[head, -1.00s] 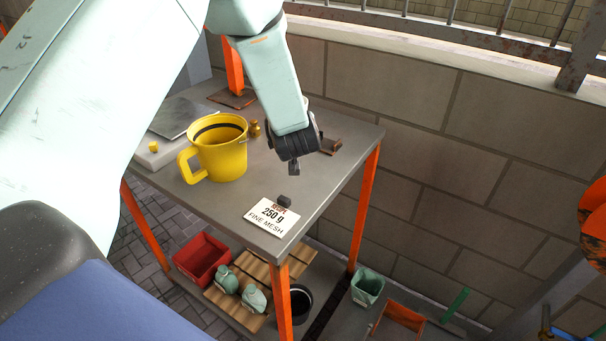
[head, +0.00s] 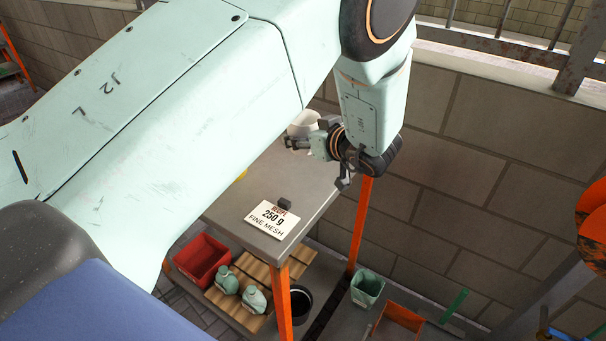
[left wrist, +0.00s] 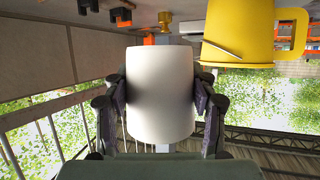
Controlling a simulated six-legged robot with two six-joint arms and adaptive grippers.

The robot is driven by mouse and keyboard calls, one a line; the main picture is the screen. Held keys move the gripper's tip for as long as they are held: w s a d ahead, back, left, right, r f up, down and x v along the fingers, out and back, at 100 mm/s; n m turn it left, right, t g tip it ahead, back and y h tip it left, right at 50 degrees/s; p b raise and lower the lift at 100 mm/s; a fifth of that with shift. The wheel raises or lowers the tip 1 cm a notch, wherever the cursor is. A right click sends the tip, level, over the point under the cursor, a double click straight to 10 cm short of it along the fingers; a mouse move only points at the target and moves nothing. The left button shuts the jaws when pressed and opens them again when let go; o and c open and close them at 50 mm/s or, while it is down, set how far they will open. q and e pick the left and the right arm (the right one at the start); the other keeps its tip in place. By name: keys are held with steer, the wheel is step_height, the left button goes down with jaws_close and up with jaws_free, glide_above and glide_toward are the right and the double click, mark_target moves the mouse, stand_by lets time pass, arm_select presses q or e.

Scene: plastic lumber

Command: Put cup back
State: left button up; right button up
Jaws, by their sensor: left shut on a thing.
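A plain white cup (left wrist: 160,92) sits between the fingers of my left gripper (left wrist: 160,100) in the left wrist view, with a finger pressed to each side. In the head view the cup (head: 301,126) shows only in part behind my left wrist, and my left gripper (head: 308,143) is shut on it over the far part of the grey table (head: 283,185). I cannot tell whether the cup touches the table. My right gripper is not in view.
A yellow jug (left wrist: 238,40) stands close beside the cup in the left wrist view; my arm hides most of it in the head view. A block wall (head: 480,180) runs behind.

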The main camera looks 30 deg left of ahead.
arm_select(q)
glide_above(303, 179)
step_height(303, 179, down, 5)
steer(key=shift+w+f+b, duration=0.1)
steer(key=shift+f+b, duration=0.1)
steer(key=shift+b, duration=0.25)
step_height(303, 179, down, 3)
steer(key=shift+f+b, duration=0.2)
steer(key=shift+b, duration=0.15)
steer(key=shift+f, duration=0.15)
steer(key=shift+f, duration=0.15)
steer(key=o, duration=1.2)
